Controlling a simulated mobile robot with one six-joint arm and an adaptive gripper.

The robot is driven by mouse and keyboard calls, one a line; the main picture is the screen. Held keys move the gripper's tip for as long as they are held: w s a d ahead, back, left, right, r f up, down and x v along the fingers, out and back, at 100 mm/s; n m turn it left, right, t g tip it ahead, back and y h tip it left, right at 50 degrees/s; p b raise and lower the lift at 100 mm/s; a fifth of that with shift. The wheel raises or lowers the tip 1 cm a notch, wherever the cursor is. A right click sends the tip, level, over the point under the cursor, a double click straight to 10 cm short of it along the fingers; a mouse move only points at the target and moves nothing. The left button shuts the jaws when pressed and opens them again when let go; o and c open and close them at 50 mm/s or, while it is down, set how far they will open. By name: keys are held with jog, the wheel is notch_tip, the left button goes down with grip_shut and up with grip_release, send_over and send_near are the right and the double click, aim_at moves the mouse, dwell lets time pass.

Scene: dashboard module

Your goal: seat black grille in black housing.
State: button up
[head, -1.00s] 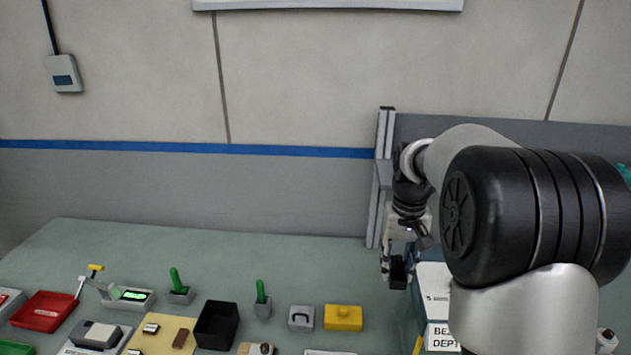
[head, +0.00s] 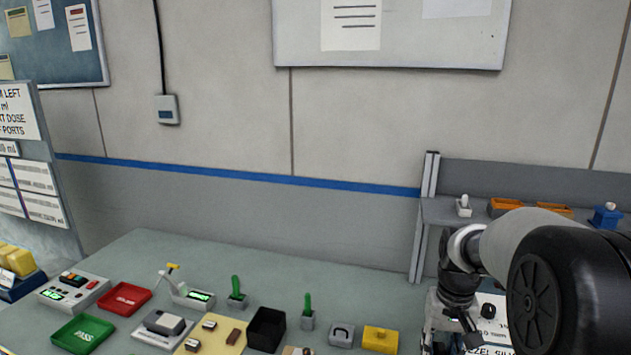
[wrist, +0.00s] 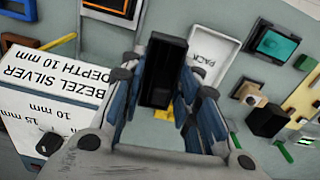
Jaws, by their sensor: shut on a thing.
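My gripper (wrist: 160,96) is shut on a black rectangular piece (wrist: 163,68), apparently the black grille. It is held between the fingers in the middle of the wrist view, and its front hides what lies beneath. In the head view my gripper (head: 464,330) is at the lower right edge and the held piece cannot be made out. A black open box (head: 266,329) stands on the bench; it also shows in the wrist view (wrist: 267,121). A dark frame with a teal screen (wrist: 275,43) lies at the upper right. I cannot tell which is the black housing.
A white PACK tray (wrist: 208,55) is close beside the held piece. A white box labelled BEZEL SILVER (wrist: 60,85) is at the left. In the head view, a yellow block (head: 380,340), green-handled tools and red and green trays stand on the bench. Its back strip is clear.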

jog(key=s+a+f+n+b, duration=0.2)
jog(key=s+a+f+b, duration=0.1)
jog(key=a+f, duration=0.7)
notch_tip(320, 180, down, 4)
jog(key=shift+s+a+r+b, duration=0.1)
jog(key=shift+s+a+b, duration=0.3)
jog(key=shift+s, duration=0.45)
jog(key=shift+d, duration=0.15)
